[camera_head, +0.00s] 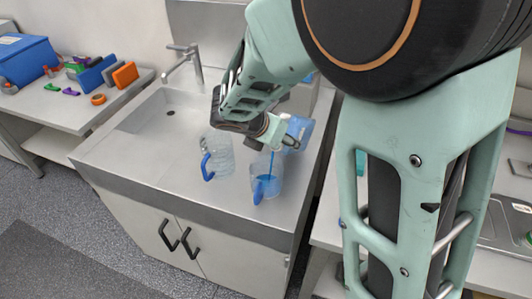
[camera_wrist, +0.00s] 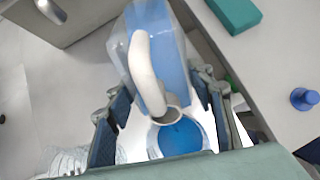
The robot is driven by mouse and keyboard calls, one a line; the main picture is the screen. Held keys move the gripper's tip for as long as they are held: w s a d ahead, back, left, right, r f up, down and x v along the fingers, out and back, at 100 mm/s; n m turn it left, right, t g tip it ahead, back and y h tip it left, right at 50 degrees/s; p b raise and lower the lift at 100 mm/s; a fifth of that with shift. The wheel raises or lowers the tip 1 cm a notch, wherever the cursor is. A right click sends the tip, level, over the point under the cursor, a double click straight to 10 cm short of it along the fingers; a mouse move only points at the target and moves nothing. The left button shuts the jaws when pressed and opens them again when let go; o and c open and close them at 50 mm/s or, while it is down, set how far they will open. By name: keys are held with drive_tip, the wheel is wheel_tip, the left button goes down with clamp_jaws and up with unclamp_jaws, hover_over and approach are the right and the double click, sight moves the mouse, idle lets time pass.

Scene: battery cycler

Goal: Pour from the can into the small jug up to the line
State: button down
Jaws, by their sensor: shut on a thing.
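My gripper (camera_head: 281,136) is shut on the can (camera_head: 300,130), a translucent container holding blue liquid. In the wrist view the can (camera_wrist: 178,45) sits between my fingers (camera_wrist: 160,105), with a curved white part ending in a round opening. The can is tilted above the small jug (camera_head: 266,186), a clear jug with a blue handle. A thin blue stream runs down from the can into the jug. Blue liquid stands in the jug, and it shows in the wrist view (camera_wrist: 180,137). The line on the jug is too small to make out.
A second clear jug (camera_head: 219,160) with a blue handle stands just left of the small jug on the sink counter (camera_head: 140,165). A tap (camera_head: 185,58) and basin lie behind. A side table (camera_head: 35,105) at left holds a blue bin and several tools.

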drive_tip(key=shift+r+t+b, duration=0.15)
drive_tip(key=shift+t+b, duration=0.25)
drive_tip(key=shift+b, duration=0.95)
idle(1.3)
drive_tip(key=shift+d+r+p, duration=0.1)
drive_tip(key=shift+r+p, duration=0.3)
drive_tip(key=shift+p, duration=0.55)
drive_tip(key=g+p, duration=0.1)
drive_tip(key=p, duration=0.3)
drive_tip(key=shift+r, duration=0.1)
drive_tip(key=r+g+y+p, duration=0.1)
drive_tip(key=p, duration=0.5)
drive_tip(key=shift+g+p, duration=0.3)
drive_tip(key=shift+p, duration=0.05)
drive_tip(key=shift+w+f+p, duration=0.1)
drive_tip(key=shift+f+p, duration=0.05)
drive_tip(key=shift+p, duration=0.2)
drive_tip(key=shift+f+b, duration=0.3)
drive_tip(key=p, duration=0.3)
drive_tip(key=shift+r+g+y, duration=0.3)
drive_tip(key=shift+r+y, duration=0.1)
